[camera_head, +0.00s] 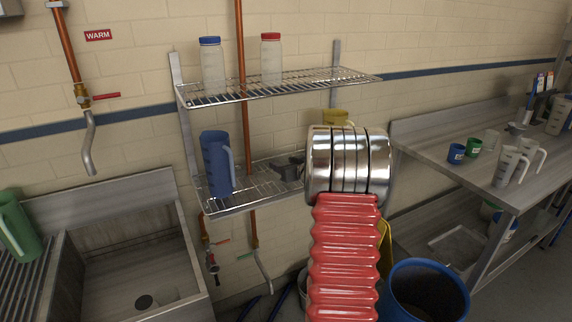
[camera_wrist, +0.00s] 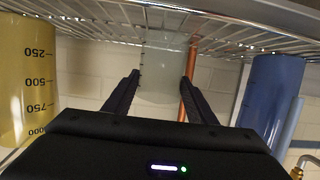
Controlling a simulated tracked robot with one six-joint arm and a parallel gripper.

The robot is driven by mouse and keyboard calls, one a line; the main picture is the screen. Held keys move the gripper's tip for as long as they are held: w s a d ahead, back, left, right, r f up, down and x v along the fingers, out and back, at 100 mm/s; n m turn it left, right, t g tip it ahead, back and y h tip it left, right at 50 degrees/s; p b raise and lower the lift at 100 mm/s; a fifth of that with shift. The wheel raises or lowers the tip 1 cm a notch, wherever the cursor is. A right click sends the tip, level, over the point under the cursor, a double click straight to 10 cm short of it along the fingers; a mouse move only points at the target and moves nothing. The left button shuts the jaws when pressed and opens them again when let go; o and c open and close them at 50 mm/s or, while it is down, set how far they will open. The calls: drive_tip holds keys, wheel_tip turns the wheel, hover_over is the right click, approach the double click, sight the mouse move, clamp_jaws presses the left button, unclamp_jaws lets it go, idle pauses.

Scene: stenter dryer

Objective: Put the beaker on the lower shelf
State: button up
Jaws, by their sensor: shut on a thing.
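The beaker (camera_wrist: 162,72) is pale and translucent, seen between the two dark fingers of my gripper (camera_wrist: 160,92) in the wrist view. The gripper is shut on it. In the head view my dark gripper (camera_head: 290,166) is just over the lower wire shelf (camera_head: 255,190), between a blue jug (camera_head: 217,165) and a yellow jug (camera_head: 337,117). I cannot make out the beaker in the head view. The wrist view looks upside down, with the shelf wires along its top by the beaker's base. Whether the base touches them is unclear.
The blue jug (camera_wrist: 268,100) and yellow jug (camera_wrist: 27,80) flank the gripper in the wrist view. Two capped bottles (camera_head: 212,65) (camera_head: 271,60) stand on the upper shelf (camera_head: 300,83). A copper pipe (camera_head: 241,50) runs vertically by the shelves.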

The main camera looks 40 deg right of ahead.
drive_tip(key=shift+f, duration=0.15)
drive_tip(key=o, duration=1.1)
drive_tip(key=shift+o, duration=0.2)
drive_tip(key=v, duration=1.2)
drive_tip(key=shift+w+a, duration=0.1)
